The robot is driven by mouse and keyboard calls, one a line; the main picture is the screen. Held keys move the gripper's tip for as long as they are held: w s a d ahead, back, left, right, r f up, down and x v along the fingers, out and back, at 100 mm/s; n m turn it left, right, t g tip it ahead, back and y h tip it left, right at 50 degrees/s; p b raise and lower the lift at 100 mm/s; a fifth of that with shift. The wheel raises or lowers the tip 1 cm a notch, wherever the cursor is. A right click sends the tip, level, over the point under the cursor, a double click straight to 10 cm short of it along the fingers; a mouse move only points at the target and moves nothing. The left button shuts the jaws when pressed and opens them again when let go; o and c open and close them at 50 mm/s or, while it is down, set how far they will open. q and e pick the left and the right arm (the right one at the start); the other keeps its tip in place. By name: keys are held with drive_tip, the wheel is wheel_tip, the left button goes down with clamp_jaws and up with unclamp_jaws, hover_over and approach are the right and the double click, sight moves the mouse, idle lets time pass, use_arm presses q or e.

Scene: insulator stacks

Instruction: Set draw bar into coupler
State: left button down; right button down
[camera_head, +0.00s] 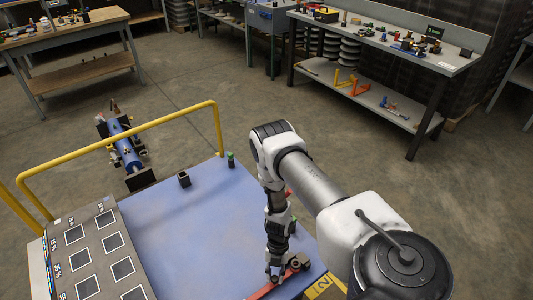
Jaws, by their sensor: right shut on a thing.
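A red bar (263,292) lies slantwise low over the front right of the blue-grey cart top, partly hidden by my gripper and the bottom frame edge. My right gripper (275,278) reaches down onto it and is shut on it. I cannot tell if this bar is the draw bar, or if it touches the surface. Small dark parts (298,261) sit at the bar's upper right end. I cannot make out a coupler for certain. A blue cylindrical device with black fittings (123,143) is beyond the yellow rail at left. My left gripper is not in view.
The cart top (190,235) is mostly clear. A yellow rail (130,130) runs along its far side. A grey panel with marked squares (95,255) lies at left. A black block (183,179) and a small green-black part (231,160) stand on the top. Workbenches stand behind.

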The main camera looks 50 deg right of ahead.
drive_tip(key=shift+w, duration=0.15)
idle(0.3)
drive_tip(key=c, duration=0.9)
unclamp_jaws()
drive_tip(key=shift+c, duration=0.2)
drive_tip(key=v, duration=0.7)
drive_tip(key=shift+r, duration=0.2)
drive_tip(key=shift+w, duration=0.2)
